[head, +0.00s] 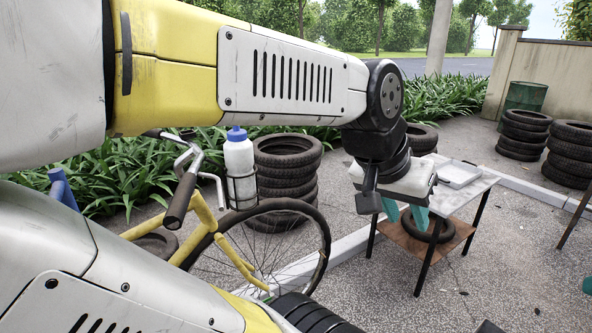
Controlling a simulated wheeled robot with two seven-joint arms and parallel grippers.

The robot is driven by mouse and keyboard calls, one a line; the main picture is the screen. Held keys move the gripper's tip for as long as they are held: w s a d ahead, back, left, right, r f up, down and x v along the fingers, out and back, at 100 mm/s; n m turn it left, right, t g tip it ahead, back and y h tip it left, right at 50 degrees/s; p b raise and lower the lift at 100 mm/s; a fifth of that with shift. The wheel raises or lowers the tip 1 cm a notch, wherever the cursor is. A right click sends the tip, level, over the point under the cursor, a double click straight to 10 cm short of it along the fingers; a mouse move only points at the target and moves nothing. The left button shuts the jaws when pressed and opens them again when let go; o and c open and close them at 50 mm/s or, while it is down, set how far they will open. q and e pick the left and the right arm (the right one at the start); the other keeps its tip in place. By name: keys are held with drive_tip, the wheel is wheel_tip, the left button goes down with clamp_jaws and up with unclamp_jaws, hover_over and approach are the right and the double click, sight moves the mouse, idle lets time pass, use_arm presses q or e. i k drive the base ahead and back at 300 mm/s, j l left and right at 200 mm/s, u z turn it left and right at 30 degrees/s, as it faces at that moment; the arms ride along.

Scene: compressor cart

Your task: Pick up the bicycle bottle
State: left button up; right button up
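The bicycle bottle (239,158) is white with a blue cap and stands upright in a dark wire cage (241,190) beside the yellow bicycle frame (205,215). My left arm reaches across the top of the view, and its gripper (404,214) is to the right of the bottle, well apart from it. Its two teal fingertips point down with a gap between them, and nothing shows between them. They appear in front of the small table. Only a small teal piece, possibly a fingertip of my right gripper (588,285), shows at the right edge.
The bicycle's handlebar grip (180,201) and wheel (325,255) are close to the bottle. A tyre stack (287,165) stands behind it. A small table (470,195) with a pale tray (458,174) is on the right. More tyres (570,155) stand farther right. Open paving lies at lower right.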

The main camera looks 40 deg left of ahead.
sight(238, 153)
drive_tip(key=u, duration=2)
drive_tip(key=i+j+u, duration=0.15)
drive_tip(key=u, duration=0.2)
drive_tip(key=j, duration=0.1)
